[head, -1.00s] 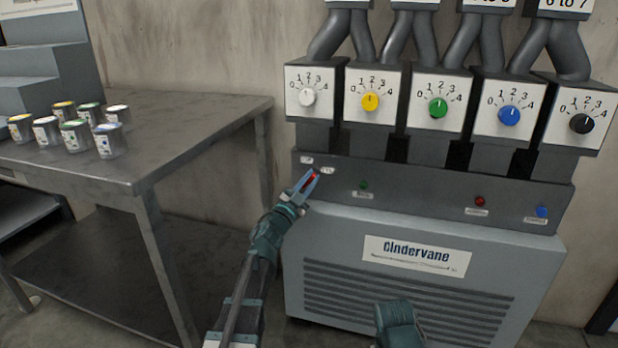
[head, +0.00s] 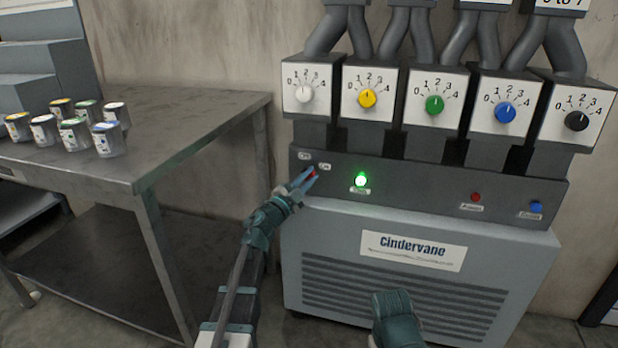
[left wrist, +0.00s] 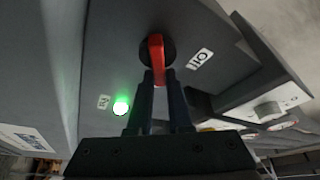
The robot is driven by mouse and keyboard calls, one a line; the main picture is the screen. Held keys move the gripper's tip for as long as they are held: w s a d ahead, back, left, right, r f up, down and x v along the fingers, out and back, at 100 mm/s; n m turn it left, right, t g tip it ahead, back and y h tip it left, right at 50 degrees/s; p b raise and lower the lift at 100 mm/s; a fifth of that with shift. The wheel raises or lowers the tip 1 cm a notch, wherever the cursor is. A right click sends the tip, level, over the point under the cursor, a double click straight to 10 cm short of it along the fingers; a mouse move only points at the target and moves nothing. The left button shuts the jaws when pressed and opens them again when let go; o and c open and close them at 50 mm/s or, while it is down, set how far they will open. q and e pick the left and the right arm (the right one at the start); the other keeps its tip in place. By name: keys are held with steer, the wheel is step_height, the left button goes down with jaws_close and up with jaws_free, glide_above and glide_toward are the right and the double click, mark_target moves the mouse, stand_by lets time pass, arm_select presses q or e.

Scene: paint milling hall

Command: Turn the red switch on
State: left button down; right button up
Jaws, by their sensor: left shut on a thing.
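The red switch (left wrist: 156,52) is a red lever on a dark round base, set in the dark control panel (head: 420,189) of the Cindervane machine. My left gripper (left wrist: 160,80) is shut on the lever's end in the left wrist view. In the head view my left gripper (head: 308,174) is at the panel's left end and the red of the switch shows between its fingers. Small white labels (head: 305,156) sit just above it. The green lamp (head: 361,181) right of the switch is lit brightly.
A red button (head: 476,197) and a blue button (head: 536,208) are on the panel's right. Above are dials with white, yellow, green, blue and black knobs (head: 577,121). A metal table (head: 190,125) with several paint cans (head: 74,134) stands on the left.

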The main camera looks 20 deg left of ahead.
arm_select(q)
steer(key=c, duration=0.8)
jaws_free()
steer(key=shift+c, duration=0.2)
steer(key=b+v, duration=0.3)
steer(key=v, duration=1.1)
